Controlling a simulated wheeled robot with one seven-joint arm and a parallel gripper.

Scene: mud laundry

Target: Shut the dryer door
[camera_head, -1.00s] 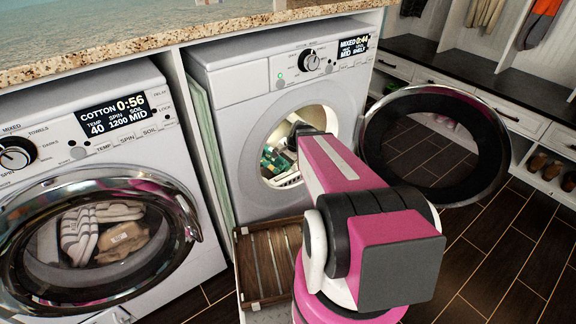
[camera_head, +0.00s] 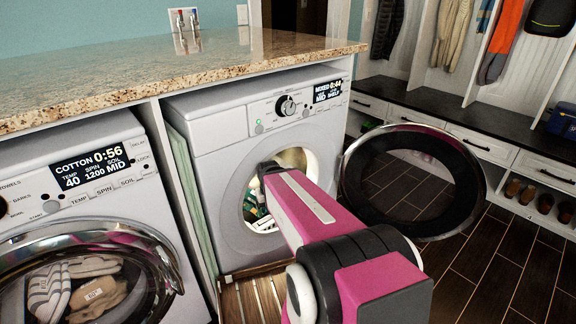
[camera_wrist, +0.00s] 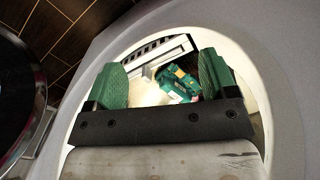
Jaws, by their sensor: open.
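The dryer (camera_head: 215,150) is the white machine on the right, under the counter. Its round door (camera_head: 412,182) with a dark window and chrome rim stands wide open, swung out to the right. In the wrist view, part of the door (camera_wrist: 15,95) shows at the left edge. My gripper (camera_wrist: 162,72) is open, with green pads spread apart in front of the lit drum opening (camera_wrist: 85,140). No object is seen held between the pads. In the head view, my pink arm hides most of the gripper and part of the opening.
A green and yellow item (camera_wrist: 178,84) lies inside the drum. A washer (camera_head: 110,205) with its glass door stands at left. A wooden slatted tray (camera_head: 250,300) sits low before the dryer. A shoe bench (camera_head: 470,130) stands behind the door; dark floor (camera_head: 500,255) is clear at right.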

